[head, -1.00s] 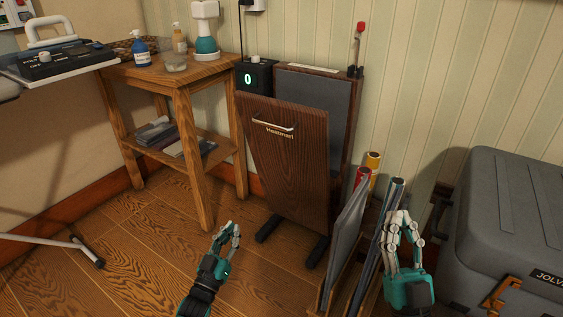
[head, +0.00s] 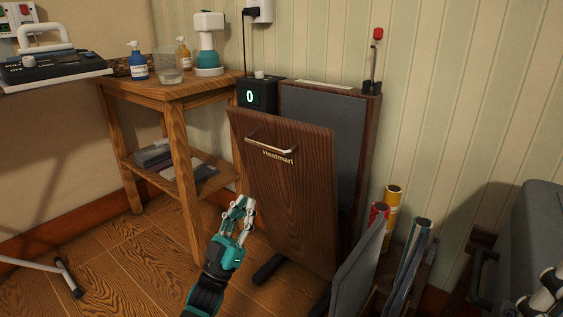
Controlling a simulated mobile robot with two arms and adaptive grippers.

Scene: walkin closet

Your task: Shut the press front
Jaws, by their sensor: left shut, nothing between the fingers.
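The press front (head: 285,205) is a dark wooden panel with a metal bar handle (head: 270,142) near its top. It leans out, tilted away from the grey padded press body (head: 322,118), with a gap at the top. My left gripper (head: 242,204) is shut and empty, in front of the lower left edge of the panel; I cannot tell whether it touches. My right gripper (head: 548,290) is partly cut off at the lower right edge, away from the press, and its fingers are not clear.
A wooden side table (head: 172,90) with bottles stands left of the press. A black box with a green digit (head: 257,95) is beside the press top. Rolled tubes and boards (head: 385,250) stand close on the right, before a grey case (head: 540,225).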

